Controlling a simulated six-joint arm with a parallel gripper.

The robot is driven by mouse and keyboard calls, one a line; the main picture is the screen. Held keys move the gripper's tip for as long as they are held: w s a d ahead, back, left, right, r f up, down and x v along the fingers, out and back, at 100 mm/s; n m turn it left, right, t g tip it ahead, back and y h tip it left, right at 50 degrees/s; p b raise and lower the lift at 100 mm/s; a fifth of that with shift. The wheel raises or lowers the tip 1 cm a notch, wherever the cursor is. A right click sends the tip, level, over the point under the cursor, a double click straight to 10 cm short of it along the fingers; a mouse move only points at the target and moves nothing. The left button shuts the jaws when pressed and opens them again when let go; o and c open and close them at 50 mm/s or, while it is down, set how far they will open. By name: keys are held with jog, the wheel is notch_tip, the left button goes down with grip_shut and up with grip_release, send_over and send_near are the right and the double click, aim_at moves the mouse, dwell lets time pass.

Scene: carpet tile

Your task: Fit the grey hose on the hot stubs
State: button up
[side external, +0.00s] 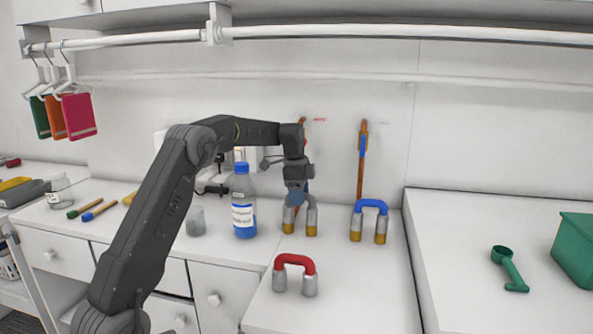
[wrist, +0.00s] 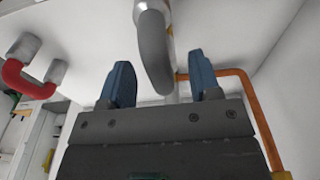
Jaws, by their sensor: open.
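The grey hose (wrist: 154,55) arches between the two blue fingers of my gripper (wrist: 160,75) in the wrist view. The fingers are open, with a gap on each side of it. In the side view my gripper (side external: 296,193) points down over the hose and hides most of its arch. The hose's silver end cuffs (side external: 311,214) stand upright over the left pair of brass stubs (side external: 311,231), below a small red wall label (side external: 320,119) too small to read. How deep the cuffs sit is hard to tell.
A blue hose (side external: 371,203) sits on the right-hand brass stubs (side external: 380,238). A red hose (side external: 295,261) with silver cuffs stands nearer the front. A blue-capped bottle (side external: 243,205) stands left of my gripper. Orange pipes (side external: 361,175) run up the wall. The right worktop holds a green scoop (side external: 509,268).

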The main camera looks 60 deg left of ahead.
notch_tip(320, 180, up, 11)
jog(key=shift+s+a+r, duration=0.15)
jog(key=shift+s+a, duration=0.3)
jog(key=s+d+r+n+t+y, duration=0.15)
jog(key=s+d, duration=0.35)
jog(key=d, duration=0.5)
jog(key=s+d+r+n+t, duration=0.1)
jog(key=s+d+r+n, duration=0.2)
jog(key=s+d, duration=0.45)
jog(key=s+d+f+n+t, duration=0.1)
jog(key=s+d+f+n, duration=0.1)
jog(key=s+d+f, duration=0.3)
jog(key=s+d+f+n+t, duration=0.1)
jog(key=s+d+f, duration=0.4)
jog(key=s, duration=0.6)
jog(key=shift+d+n, duration=0.75)
jog(key=shift+d, duration=0.3)
